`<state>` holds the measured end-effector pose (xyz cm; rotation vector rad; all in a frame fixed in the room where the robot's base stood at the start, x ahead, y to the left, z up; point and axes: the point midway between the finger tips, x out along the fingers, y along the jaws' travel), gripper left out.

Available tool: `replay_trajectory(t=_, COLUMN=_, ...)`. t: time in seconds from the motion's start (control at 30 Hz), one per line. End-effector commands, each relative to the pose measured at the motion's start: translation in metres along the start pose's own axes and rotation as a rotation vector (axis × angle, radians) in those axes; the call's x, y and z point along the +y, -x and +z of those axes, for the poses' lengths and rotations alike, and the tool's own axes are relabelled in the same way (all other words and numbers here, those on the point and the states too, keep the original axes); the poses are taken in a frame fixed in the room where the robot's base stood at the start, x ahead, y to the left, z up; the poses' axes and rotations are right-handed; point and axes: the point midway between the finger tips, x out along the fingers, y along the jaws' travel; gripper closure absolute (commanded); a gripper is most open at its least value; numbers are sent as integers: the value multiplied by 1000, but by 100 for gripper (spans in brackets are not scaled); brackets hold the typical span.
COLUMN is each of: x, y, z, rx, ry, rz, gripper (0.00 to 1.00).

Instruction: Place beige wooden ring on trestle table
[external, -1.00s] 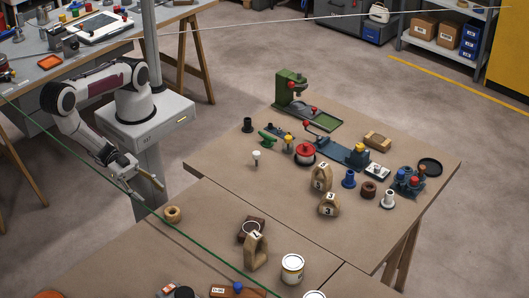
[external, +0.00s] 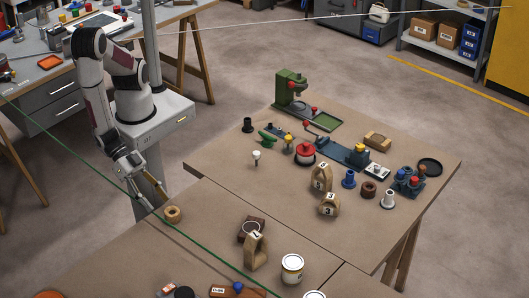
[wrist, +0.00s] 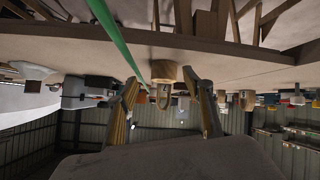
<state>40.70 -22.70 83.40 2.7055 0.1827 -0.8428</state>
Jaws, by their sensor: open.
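The gap between the fingers holds nothing. Another brown table (external: 220,160) with trestle legs adjoins behind; which of the two the task names I cannot tell.
A green line (external: 100,165) stretches diagonally past the gripper and ring. A wooden block numbered 7 (external: 256,252) and a white can (external: 292,268) stand right of the ring. The far table holds a green press (external: 291,88) and several small parts. Its left corner is bare.

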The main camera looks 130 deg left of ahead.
Motion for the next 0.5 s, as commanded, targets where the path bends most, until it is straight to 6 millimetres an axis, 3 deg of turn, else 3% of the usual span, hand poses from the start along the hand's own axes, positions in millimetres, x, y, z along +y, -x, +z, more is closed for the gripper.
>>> replay_trajectory(t=0.5, x=25, y=18, z=-53, rx=-217, ry=89, rz=71, gripper=49)
